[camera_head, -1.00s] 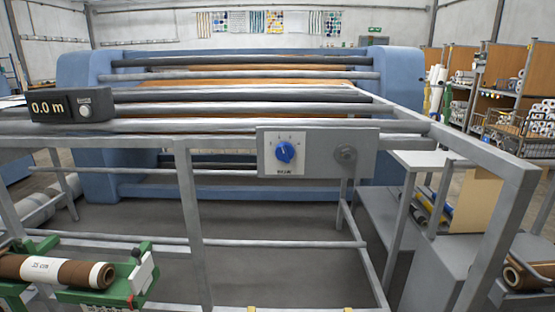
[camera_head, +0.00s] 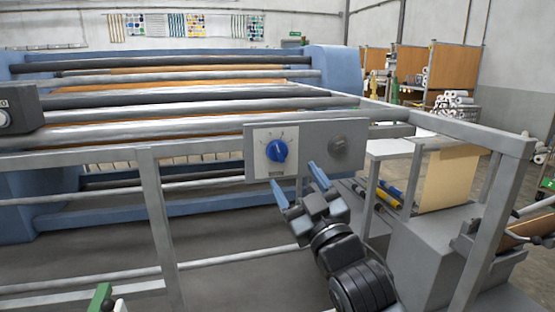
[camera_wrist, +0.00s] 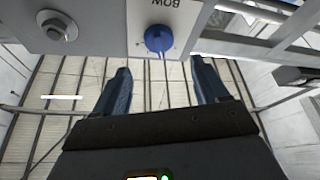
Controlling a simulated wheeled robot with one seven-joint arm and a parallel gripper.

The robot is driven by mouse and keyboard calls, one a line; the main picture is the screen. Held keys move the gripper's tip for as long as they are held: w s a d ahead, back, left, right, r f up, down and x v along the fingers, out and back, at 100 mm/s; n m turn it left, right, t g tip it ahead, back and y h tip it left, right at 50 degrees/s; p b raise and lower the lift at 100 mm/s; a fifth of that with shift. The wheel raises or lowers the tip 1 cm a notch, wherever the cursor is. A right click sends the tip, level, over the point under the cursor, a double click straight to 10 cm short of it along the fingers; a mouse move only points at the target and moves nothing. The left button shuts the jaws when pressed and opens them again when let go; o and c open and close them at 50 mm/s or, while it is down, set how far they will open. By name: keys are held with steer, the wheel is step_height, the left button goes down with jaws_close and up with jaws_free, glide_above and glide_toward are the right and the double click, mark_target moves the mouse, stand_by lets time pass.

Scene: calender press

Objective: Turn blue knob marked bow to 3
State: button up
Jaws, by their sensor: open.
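The blue knob (camera_head: 276,151) sits on a white dial plate on the left part of a grey control box (camera_head: 358,140). It also shows in the wrist view (camera_wrist: 158,38), where the plate's label BOW (camera_wrist: 173,3) appears upside down. The knob's exact setting and the dial numbers are too small to read now. My gripper (camera_head: 297,180) is open and empty, just below and in front of the box. In the wrist view its two blue fingers (camera_wrist: 160,72) are spread, with the knob beyond the gap between them, not touched.
A round grey fitting (camera_head: 340,145) is on the box right of the dial. Metal rails and a frame post (camera_head: 160,225) stand around the box, with press rollers behind. A grey cabinet (camera_head: 425,245) is at the right. Open floor shows below the box.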

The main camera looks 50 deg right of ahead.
mark_target(280, 155)
steer(key=p+x, duration=0.2)
steer(key=x, duration=0.5)
steer(key=shift+w+d+r, duration=0.1)
steer(key=shift+w+r, duration=0.05)
steer(key=shift+w, duration=0.05)
steer(key=c, duration=1)
